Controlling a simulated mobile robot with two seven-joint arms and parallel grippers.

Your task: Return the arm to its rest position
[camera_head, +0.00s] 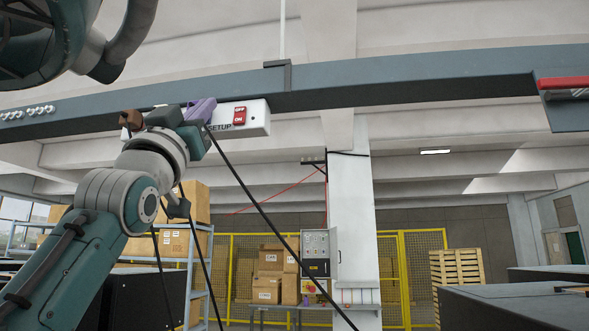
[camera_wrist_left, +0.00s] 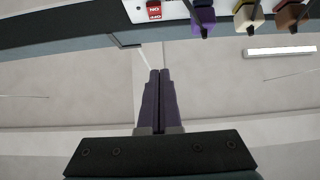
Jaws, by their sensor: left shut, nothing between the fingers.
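My left arm rises from the lower left in the head view, bent at the joints. My left gripper (camera_head: 180,118) is up near a white box marked SETUP, partly overlapping it in the picture. In the left wrist view the gripper's two dark purple fingers (camera_wrist_left: 160,75) are pressed together with nothing between them. They point toward the overhead beam, apart from the plugs at the top right. Whether the purple patch beside the box in the head view is plug or finger is hard to tell. My right gripper is not in view.
The white box (camera_head: 258,117) has a red OFF/ON switch (camera_head: 239,116) and hangs by the grey beam (camera_head: 400,84). Black cables hang near my arm. A control cabinet (camera_head: 316,252) and yellow fence stand behind.

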